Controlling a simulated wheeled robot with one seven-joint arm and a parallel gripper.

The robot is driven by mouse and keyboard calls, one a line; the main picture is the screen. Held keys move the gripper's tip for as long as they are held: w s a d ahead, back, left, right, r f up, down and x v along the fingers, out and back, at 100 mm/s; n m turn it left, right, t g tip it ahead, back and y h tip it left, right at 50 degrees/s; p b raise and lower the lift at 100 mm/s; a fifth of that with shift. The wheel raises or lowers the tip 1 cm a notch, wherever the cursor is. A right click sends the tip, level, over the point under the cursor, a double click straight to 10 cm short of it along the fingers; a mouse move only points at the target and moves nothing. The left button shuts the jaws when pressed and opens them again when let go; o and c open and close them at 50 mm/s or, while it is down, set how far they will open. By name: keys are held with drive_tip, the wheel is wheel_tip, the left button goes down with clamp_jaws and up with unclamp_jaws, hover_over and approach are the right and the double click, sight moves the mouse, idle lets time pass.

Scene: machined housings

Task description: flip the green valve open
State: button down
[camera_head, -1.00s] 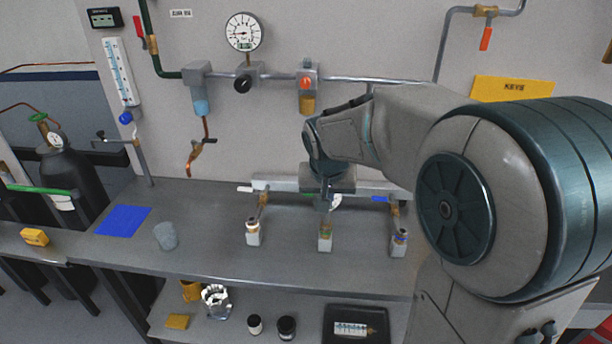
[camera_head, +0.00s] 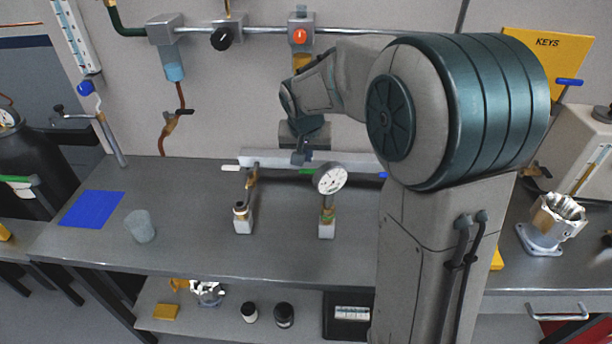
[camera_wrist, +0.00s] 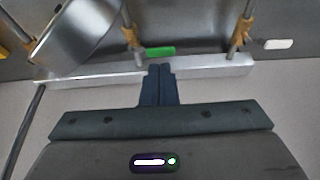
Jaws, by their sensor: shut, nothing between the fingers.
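The green valve handle (camera_head: 308,171) lies along the pale metal rail (camera_head: 262,160) at the back of the bench, crosswise to its pipe. In the wrist view the green handle (camera_wrist: 160,51) shows just ahead of my fingertips. My gripper (camera_head: 301,158) is shut and empty, pointing down at the rail close to the handle; the gripper (camera_wrist: 158,68) shows in the wrist view with its fingers together. I cannot tell whether they touch the handle. The middle branch pipe (camera_wrist: 131,30) with brass fittings stands beside it.
A dial gauge (camera_head: 331,179) tops the middle branch, close right of my gripper. A white handle (camera_head: 231,168) is at the left and a blue handle (camera_head: 383,175) at the right, partly behind my arm. A grey cup (camera_head: 140,226) stands left.

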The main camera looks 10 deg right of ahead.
drive_tip(key=shift+f, duration=0.1)
idle(0.3)
drive_tip(key=p+x, duration=0.1)
drive_tip(key=x, duration=0.8)
drive_tip(key=shift+f, duration=0.35)
drive_tip(key=shift+w+d, duration=0.1)
drive_tip(key=shift+w, duration=0.15)
drive_tip(key=shift+w+a+m+b, duration=0.1)
drive_tip(key=shift+a+m+b, duration=0.1)
drive_tip(key=shift+m+b, duration=0.1)
